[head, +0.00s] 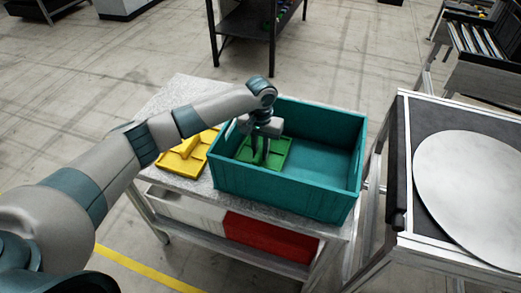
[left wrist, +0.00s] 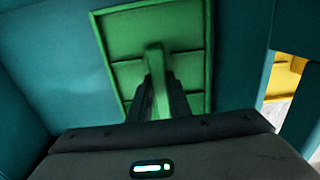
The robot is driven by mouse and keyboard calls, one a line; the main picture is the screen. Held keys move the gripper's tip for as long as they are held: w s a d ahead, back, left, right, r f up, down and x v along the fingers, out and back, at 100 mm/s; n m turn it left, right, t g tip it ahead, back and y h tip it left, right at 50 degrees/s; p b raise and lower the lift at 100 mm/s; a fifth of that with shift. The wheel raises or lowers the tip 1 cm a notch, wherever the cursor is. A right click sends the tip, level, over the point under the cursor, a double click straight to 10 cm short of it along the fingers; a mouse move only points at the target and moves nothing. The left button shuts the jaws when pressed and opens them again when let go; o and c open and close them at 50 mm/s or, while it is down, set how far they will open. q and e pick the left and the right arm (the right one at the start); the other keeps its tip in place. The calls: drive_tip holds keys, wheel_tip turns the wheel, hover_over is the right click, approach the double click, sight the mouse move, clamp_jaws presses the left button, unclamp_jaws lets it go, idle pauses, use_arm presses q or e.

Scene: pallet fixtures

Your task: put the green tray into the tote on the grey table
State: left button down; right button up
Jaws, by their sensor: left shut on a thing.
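The green tray (head: 275,154) is inside the teal tote (head: 281,195), toward the tote's left end. It also shows in the left wrist view (left wrist: 190,24), with a raised green handle in its middle. The tote stands on the grey table (head: 181,92). My left gripper (head: 259,155) reaches down into the tote and is shut on the tray's handle, its two dark fingers (left wrist: 160,102) on either side of it. Whether the tray's underside touches the tote floor I cannot tell. My right gripper is not in view.
A yellow tray (head: 185,155) with a handle lies on the table left of the tote. White (head: 185,207) and red (head: 268,240) bins sit on the shelf below. A stand with a round pale disc (head: 475,185) is at the right. The tote's right half is empty.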

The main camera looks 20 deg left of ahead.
sight(261, 150)
use_arm(q)
drive_tip(key=c, duration=1.6)
unclamp_jaws()
drive_tip(key=shift+f, duration=0.15)
drive_tip(key=shift+c, duration=0.2)
drive_tip(key=shift+r, duration=0.2)
wheel_tip(261, 150, up, 12)
drive_tip(key=b, duration=0.3)
